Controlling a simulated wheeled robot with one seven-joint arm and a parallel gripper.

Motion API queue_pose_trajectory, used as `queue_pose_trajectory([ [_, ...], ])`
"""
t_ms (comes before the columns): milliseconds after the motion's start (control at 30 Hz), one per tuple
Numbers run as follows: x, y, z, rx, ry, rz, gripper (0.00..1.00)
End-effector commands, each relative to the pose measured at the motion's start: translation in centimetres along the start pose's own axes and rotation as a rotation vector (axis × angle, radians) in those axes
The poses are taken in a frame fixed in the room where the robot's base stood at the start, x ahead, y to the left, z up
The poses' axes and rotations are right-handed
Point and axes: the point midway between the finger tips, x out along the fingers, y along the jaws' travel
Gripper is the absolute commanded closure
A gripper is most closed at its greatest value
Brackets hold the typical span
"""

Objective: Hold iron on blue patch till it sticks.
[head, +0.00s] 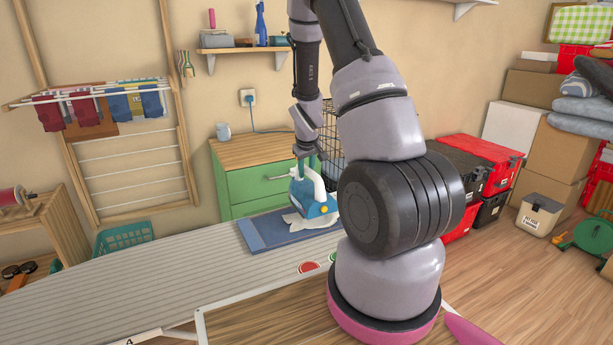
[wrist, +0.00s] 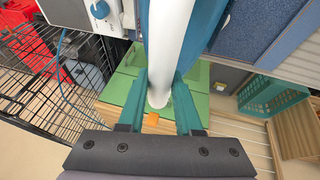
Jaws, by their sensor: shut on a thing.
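A teal and white iron (head: 319,207) is at the right part of a flat blue cloth (head: 262,236) on the striped ironing board (head: 130,290). White crumpled material (head: 298,222) shows under and beside the iron. My gripper (head: 307,172) comes down from above and is shut on the iron's white handle. In the wrist view, the handle (wrist: 172,45) runs between the two teal fingers of my gripper (wrist: 160,110). I cannot make out a separate blue patch; the iron and my arm hide part of the cloth. I cannot tell whether the soleplate touches the cloth.
A green drawer cabinet (head: 245,188) and a black wire crate (head: 331,140) stand behind the board. A blue cord (head: 252,115) hangs from a wall socket. Red and green round discs (head: 309,267) lie near the board's front. The board's left part is clear.

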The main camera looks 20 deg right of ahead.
Motion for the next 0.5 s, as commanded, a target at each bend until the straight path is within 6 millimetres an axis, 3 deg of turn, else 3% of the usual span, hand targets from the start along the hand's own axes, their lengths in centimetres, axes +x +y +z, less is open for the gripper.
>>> queue_pose_trajectory([
  [500,-3.2,0.7,-1.5,-0.001,0.006,0.001,1.00],
])
